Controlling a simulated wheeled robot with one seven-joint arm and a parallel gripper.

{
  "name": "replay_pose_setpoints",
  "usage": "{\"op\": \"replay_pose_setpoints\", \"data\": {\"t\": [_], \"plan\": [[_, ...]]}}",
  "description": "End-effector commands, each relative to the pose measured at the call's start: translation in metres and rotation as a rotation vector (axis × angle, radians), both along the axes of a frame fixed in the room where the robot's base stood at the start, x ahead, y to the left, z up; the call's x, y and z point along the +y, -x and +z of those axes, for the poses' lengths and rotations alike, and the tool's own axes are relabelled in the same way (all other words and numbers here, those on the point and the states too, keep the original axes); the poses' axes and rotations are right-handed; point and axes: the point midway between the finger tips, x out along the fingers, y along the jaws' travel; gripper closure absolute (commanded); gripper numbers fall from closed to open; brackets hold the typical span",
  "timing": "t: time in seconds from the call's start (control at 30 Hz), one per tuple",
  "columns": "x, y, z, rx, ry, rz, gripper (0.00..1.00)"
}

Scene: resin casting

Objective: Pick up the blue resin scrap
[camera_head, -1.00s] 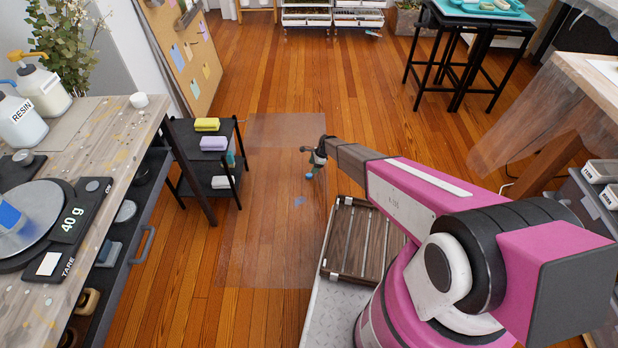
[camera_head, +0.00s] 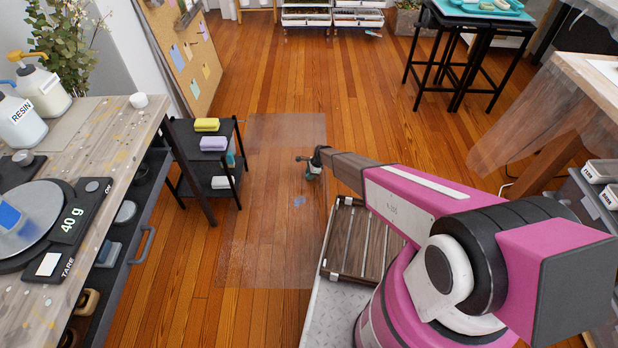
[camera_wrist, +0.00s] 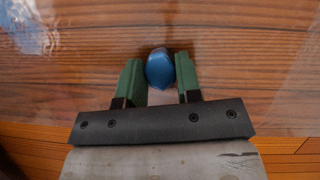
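The blue resin scrap (camera_wrist: 160,69) is a small rounded glossy blue piece in the wrist view. In the head view my gripper (camera_head: 312,170) is small, past the end of my arm, over the wooden floor; the scrap is hard to make out there. A flat pale-blue patch (camera_head: 299,201) lies on the floor near the gripper.
A clear sheet (camera_head: 262,250) covers part of the floor. A black shelf cart (camera_head: 222,168) with sponges stands left of it. The workbench (camera_head: 130,135) with scale and resin bottles is at the left. A slatted wooden tray (camera_head: 350,240) lies beside my arm. Floor beyond is open.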

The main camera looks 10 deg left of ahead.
Motion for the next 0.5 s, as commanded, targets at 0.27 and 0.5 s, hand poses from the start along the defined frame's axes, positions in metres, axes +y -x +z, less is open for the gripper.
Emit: {"op": "replay_pose_setpoints", "data": {"t": [0.27,0.5], "plan": [[-0.0001,0.0000,0.0002,0.000,0.000,0.000,0.91],[-0.0002,0.0004,0.0038,0.000,0.000,0.000,0.91]]}}
